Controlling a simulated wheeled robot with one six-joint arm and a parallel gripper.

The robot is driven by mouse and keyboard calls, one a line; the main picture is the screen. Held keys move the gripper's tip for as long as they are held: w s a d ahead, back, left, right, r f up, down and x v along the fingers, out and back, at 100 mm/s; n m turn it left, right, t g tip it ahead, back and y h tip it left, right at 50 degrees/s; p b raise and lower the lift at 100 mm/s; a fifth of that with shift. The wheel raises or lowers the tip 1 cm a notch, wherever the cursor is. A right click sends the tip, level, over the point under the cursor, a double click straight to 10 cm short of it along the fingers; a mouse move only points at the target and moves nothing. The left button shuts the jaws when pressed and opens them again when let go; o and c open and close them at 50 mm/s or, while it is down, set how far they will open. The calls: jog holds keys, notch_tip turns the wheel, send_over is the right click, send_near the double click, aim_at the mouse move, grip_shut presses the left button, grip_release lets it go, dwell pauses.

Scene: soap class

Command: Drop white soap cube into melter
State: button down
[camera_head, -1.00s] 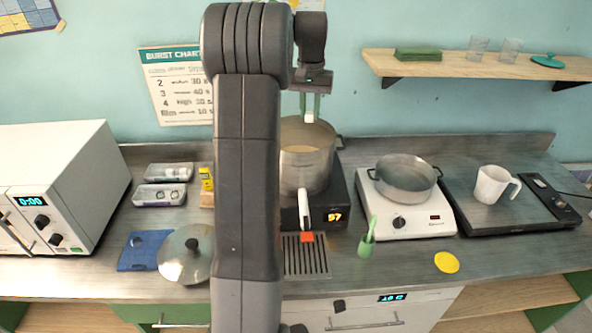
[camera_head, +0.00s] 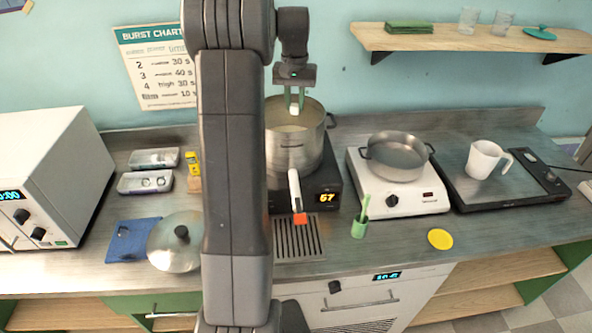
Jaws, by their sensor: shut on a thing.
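The white soap cube (camera_head: 294,110) is held between the green-tinted fingers of my gripper (camera_head: 295,104), which points down. My gripper is shut on the cube over the open mouth of the melter, a steel pot (camera_head: 299,150) with a side handle. The pot stands on a dark heater base (camera_head: 322,180) with a lit orange display. A pale surface shows inside the pot. The cube appears at about rim level, but its exact height is hard to tell. My arm hides the pot's left edge.
A pot lid (camera_head: 175,248) lies on the counter at left. A shallow pan (camera_head: 395,158) sits on a white hotplate (camera_head: 428,194). A white mug (camera_head: 484,160) stands farther right. A green holder (camera_head: 360,225) and a yellow disc (camera_head: 440,239) are in front.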

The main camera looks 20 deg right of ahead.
jog(key=c, duration=1.2)
grip_release()
jog(key=shift+o, duration=0.2)
notch_tip(320, 180, up, 14)
jog(key=shift+b, duration=0.4)
jog(key=shift+f, duration=0.1)
